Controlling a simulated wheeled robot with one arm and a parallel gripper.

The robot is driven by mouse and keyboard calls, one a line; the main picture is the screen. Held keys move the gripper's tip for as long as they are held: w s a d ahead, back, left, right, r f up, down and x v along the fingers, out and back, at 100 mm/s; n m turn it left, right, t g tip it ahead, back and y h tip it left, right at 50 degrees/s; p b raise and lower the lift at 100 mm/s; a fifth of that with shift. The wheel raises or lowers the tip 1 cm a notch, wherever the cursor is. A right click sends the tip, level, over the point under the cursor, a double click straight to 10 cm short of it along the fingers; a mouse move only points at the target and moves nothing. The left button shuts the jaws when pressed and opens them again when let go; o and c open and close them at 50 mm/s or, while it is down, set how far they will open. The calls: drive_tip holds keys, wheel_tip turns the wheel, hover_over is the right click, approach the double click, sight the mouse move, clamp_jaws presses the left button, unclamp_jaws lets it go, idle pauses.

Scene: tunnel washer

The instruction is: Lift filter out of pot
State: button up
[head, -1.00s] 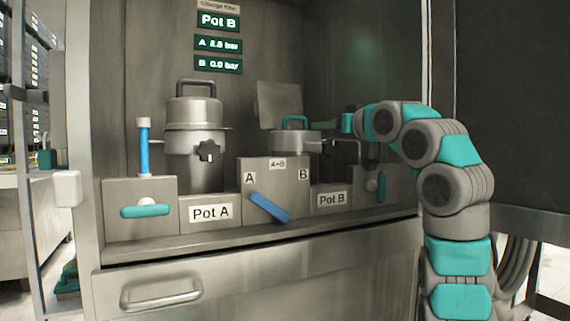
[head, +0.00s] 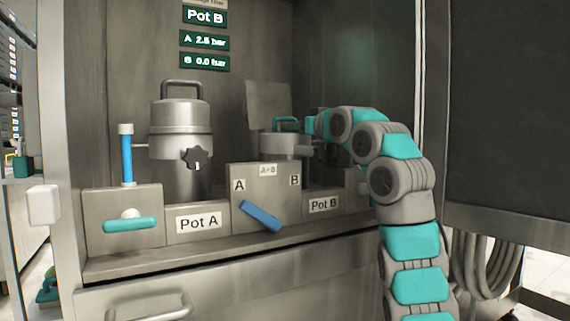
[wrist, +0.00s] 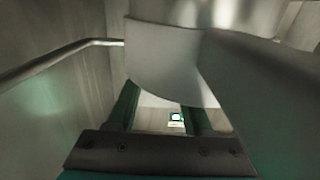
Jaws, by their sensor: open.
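Pot B (head: 284,147) is the grey pot at the right of the bench, behind the A/B valve block. Its lid (head: 268,103) stands tipped up at the back. In the wrist view my gripper (wrist: 160,110) shows two dark green fingers apart, under a large grey curved surface (wrist: 170,65).
Closed Pot A (head: 181,150) stands at the left with a dark knob. A blue lever (head: 261,216) slants on the valve block between the pots. A blue upright handle (head: 127,158) and a teal handle (head: 130,224) are at far left. The cabinet wall bounds the right.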

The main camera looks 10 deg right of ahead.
drive_tip(key=shift+w+a, duration=0.1)
drive_tip(key=shift+w, duration=0.4)
drive_tip(key=shift+c, duration=0.2)
clamp_jaws()
idle(0.9)
